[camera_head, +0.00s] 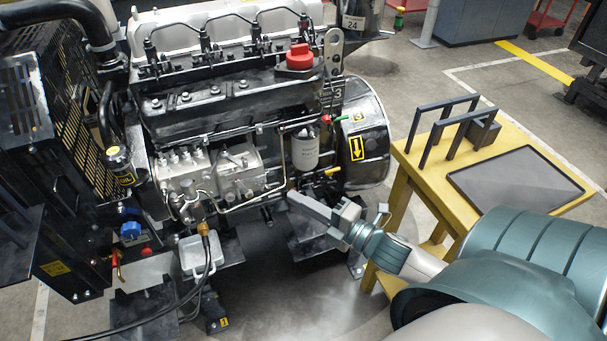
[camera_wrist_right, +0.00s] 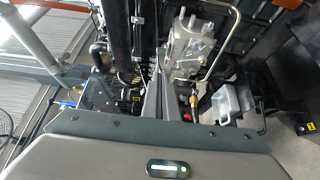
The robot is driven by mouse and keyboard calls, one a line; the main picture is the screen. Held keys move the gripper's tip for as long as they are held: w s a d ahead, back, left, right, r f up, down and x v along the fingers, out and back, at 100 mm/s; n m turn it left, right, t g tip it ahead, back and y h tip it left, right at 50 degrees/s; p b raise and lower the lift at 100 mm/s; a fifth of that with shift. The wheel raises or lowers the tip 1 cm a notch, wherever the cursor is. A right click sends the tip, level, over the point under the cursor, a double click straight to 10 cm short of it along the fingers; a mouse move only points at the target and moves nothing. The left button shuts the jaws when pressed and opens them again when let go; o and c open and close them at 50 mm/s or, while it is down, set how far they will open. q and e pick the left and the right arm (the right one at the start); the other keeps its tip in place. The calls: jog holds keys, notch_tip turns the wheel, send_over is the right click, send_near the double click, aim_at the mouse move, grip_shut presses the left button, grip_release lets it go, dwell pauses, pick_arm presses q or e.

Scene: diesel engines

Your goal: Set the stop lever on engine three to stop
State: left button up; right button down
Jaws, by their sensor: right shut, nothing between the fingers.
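Engine three (camera_head: 215,107), a black and white diesel block with a "3" on its right end, fills the left and middle of the head view. Its grey injection pump (camera_head: 210,177) is on the near side and also shows in the wrist view (camera_wrist_right: 190,48). A small lever-like part (camera_head: 233,158) lies on the pump's top; I cannot tell for sure that it is the stop lever. My right gripper (camera_head: 292,198) is shut and empty, its tips just right of the pump, below the white filter. Its shut fingers also show in the wrist view (camera_wrist_right: 158,78). My left gripper is not in view.
A white filter (camera_head: 305,150) and a bent pipe are close to the gripper. A yellow table (camera_head: 408,165) with a dark tray (camera_head: 515,180) stands at right. A white container (camera_head: 200,255) and a black hose are below the pump. A red cap (camera_head: 300,57) tops the engine.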

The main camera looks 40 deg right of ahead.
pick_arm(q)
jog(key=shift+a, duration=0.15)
pick_arm(e)
jog(key=shift+s, duration=0.6)
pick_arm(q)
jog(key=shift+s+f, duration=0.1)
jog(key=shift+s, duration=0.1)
pick_arm(e)
jog(key=shift+d, duration=0.1)
